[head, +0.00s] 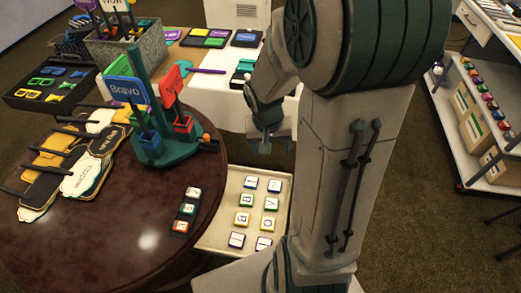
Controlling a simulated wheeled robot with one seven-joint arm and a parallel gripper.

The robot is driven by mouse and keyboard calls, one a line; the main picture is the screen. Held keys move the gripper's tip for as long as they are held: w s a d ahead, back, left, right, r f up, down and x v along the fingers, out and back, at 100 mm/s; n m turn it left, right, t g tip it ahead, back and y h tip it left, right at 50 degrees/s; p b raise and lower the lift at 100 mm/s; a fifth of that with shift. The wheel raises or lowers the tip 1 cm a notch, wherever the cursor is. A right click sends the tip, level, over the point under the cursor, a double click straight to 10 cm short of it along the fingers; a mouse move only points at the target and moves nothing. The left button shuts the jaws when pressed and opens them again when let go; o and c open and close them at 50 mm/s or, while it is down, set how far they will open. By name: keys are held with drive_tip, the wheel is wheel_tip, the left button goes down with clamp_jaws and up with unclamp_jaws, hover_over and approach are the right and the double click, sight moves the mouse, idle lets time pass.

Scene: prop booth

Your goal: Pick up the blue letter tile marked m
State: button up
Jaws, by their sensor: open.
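Several letter tiles lie in two columns in a pale shallow tray (216,243) beside the round table. Some have blue or purplish edges: one at the far left (252,182), one at the far right (275,186), one in the right column (270,203) and one at the near left (236,240). The letters are too small to tell which is marked m. My gripper (266,147) is open and empty, pointing down beyond the tray's far edge, apart from the tiles. My arm hides the tray's right side.
The dark round table (110,255) holds a green stand (168,150) with blue and red signs, fanned paddle signs (75,160) and a short row of tiles (188,209). A white-draped table (215,105) stands behind. A shelf cart (470,125) stands right; carpet between is clear.

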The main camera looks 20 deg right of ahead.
drive_tip(key=w+d+f+m+y, duration=0.1)
drive_tip(key=w+d+f+m, duration=0.15)
drive_tip(key=f, duration=0.85)
drive_tip(key=b, duration=0.1)
hover_over(275, 187)
drive_tip(key=shift+g+y, duration=0.3)
drive_tip(key=shift+g, duration=0.1)
drive_tip(key=f, duration=0.8)
drive_tip(key=shift+a+f, duration=0.2)
drive_tip(key=shift+f, duration=0.15)
drive_tip(key=shift+d+f+b, duration=0.1)
drive_tip(key=shift+f+b, duration=0.4)
drive_tip(key=shift+f, duration=2.5)
drive_tip(key=c, duration=1.1)
